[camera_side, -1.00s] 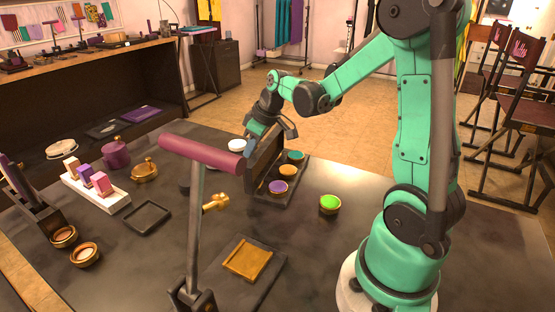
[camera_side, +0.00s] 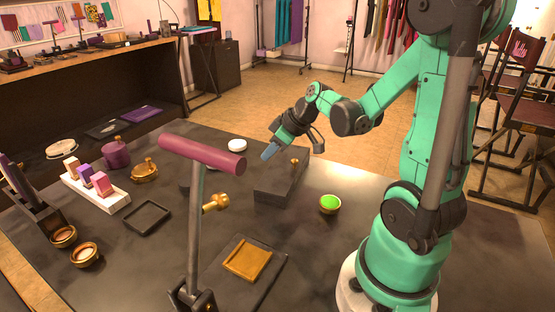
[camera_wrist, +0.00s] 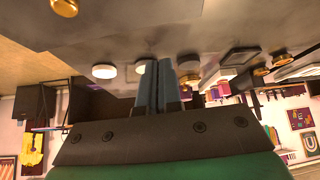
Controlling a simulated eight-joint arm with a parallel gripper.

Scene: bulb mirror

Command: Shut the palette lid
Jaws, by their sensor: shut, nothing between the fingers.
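The palette (camera_side: 270,192) is a dark, low box on the table, right of the middle in the side view. Its lid (camera_side: 283,176) lies down over the box, and the coloured pots inside are hidden. A small gold knob (camera_side: 294,161) stands on the lid. My gripper (camera_side: 268,153) is shut and empty, just above and behind the palette's far left part, apart from the lid as far as I can see. Its two blue-grey fingertips are side by side in the wrist view (camera_wrist: 158,72).
A green pot (camera_side: 330,204) stands right of the palette. A T-shaped stand with a maroon bar (camera_side: 202,154) rises in front on the left. A white round jar (camera_side: 237,145) is behind the palette. A dark tray with a gold pad (camera_side: 246,259) lies in front.

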